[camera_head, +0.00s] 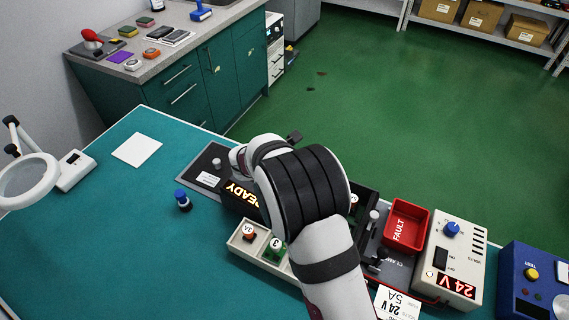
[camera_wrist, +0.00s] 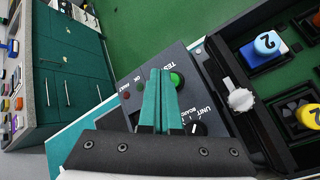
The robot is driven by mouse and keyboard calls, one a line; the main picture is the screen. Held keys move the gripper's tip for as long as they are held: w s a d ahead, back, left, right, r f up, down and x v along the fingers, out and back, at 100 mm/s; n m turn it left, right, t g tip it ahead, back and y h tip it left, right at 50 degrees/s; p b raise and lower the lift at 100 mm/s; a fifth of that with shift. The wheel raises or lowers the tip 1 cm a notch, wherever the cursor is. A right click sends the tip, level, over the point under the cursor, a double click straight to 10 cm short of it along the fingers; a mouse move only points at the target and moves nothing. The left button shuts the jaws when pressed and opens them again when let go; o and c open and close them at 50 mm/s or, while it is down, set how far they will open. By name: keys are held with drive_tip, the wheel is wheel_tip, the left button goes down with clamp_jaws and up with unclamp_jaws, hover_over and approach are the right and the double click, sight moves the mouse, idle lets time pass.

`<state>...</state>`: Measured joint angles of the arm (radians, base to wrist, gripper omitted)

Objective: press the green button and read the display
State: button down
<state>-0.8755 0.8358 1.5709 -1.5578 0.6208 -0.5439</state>
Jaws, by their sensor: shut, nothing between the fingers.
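The green button (camera_wrist: 177,79) is on a dark grey panel (camera_wrist: 145,95) marked TEST in the wrist view. My gripper (camera_wrist: 161,73) is shut and empty. Its teal fingertips appear just left of the button and partly overlap its edge; I cannot tell whether they touch it. The display (camera_head: 240,193) shows orange letters that read READY, partly covered by my arm, in the head view. The button and my fingertips are hidden behind my arm there.
A knob (camera_wrist: 195,129) marked UNIT/BOARD sits near the button. An open black rack (camera_wrist: 272,117) with blue and yellow numbered pieces lies to the right.

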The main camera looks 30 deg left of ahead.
drive_tip(key=shift+f, duration=0.1)
idle(0.5)
drive_tip(key=shift+f, duration=0.3)
drive_tip(key=shift+f, duration=0.45)
idle(0.5)
drive_tip(key=shift+r, duration=0.9)
wheel_tip(320, 180, up, 5)
idle(0.4)
idle(0.6)
